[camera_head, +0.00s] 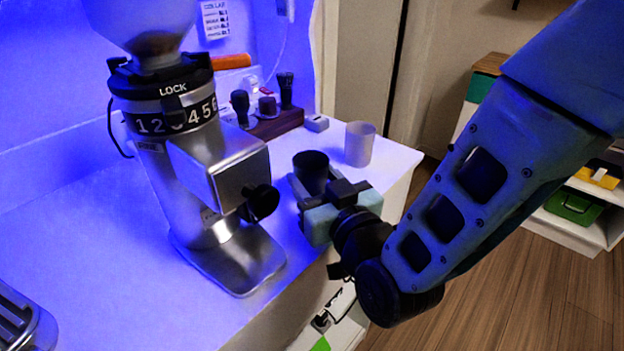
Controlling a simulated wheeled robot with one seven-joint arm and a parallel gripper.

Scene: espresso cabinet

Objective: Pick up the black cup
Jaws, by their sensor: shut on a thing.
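The black cup (311,168) is upright at the right side of the white counter, near its front edge. My gripper (309,183) reaches in from the right with one finger on each side of the cup and is shut on it. The gripper's body hides the cup's lower front. I cannot tell whether the cup's base touches the counter.
A white cup (360,144) stands just behind and to the right. A silver grinder (213,190) stands close on the left. A wooden block with dark-handled tools (270,121) is behind.

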